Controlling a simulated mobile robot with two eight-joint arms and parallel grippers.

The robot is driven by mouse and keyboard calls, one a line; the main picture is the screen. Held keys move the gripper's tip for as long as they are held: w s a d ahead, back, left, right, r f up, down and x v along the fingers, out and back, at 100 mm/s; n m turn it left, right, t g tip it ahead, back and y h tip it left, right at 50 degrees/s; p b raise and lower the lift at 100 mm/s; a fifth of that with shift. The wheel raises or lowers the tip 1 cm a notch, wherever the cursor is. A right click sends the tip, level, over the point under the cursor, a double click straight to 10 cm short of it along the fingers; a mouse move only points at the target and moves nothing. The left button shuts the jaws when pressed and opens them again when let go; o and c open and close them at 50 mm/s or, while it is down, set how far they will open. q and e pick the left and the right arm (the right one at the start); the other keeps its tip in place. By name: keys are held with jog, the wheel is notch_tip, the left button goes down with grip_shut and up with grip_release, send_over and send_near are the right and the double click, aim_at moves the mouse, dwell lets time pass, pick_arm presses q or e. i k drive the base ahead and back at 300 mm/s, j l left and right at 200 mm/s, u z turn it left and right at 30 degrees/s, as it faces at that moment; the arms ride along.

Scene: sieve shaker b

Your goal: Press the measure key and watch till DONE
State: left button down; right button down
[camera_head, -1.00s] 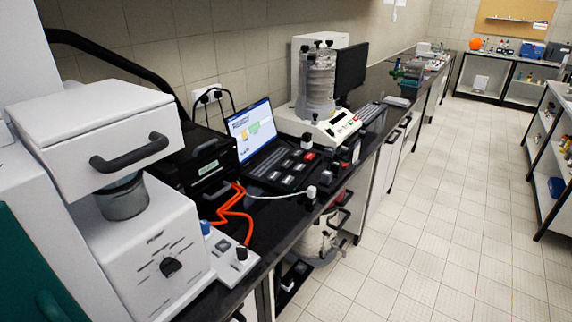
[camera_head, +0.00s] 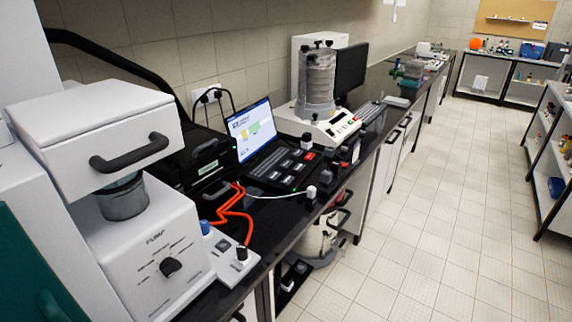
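A laptop (camera_head: 250,131) stands open on the black bench; its screen shows a heading and green and yellow patches, too small to read. I cannot tell which key is the measure key. A black box with a small display (camera_head: 207,146) stands left of the laptop; its text is unreadable. The sieve shaker (camera_head: 318,82) carries a sieve stack above a panel with a small display (camera_head: 340,124). No DONE is legible. Neither gripper is in view.
A white machine with a black handle (camera_head: 130,152) and a knob (camera_head: 171,267) fills the left. An orange cable (camera_head: 232,200) and a small control box (camera_head: 228,252) lie near the bench edge. The tiled floor (camera_head: 430,220) is clear.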

aim_at(285, 163)
jog(key=u, duration=0.45)
jog(key=i+l+u, duration=0.15)
jog(key=u, duration=0.15)
jog(key=i+l+u, duration=0.1)
jog(key=l+u, duration=0.2)
jog(key=i+l+u, duration=0.1)
jog(key=l+u, duration=0.2)
jog(key=i+l+u, duration=0.2)
jog(key=l, duration=0.35)
jog(key=l+u, duration=0.15)
jog(key=l, duration=0.4)
jog(key=i+l, duration=0.1)
jog(key=l, duration=1.15)
jog(key=i+l+u, duration=0.15)
jog(key=l, duration=1.1)
jog(key=k+j, duration=0.05)
jog(key=k, duration=0.05)
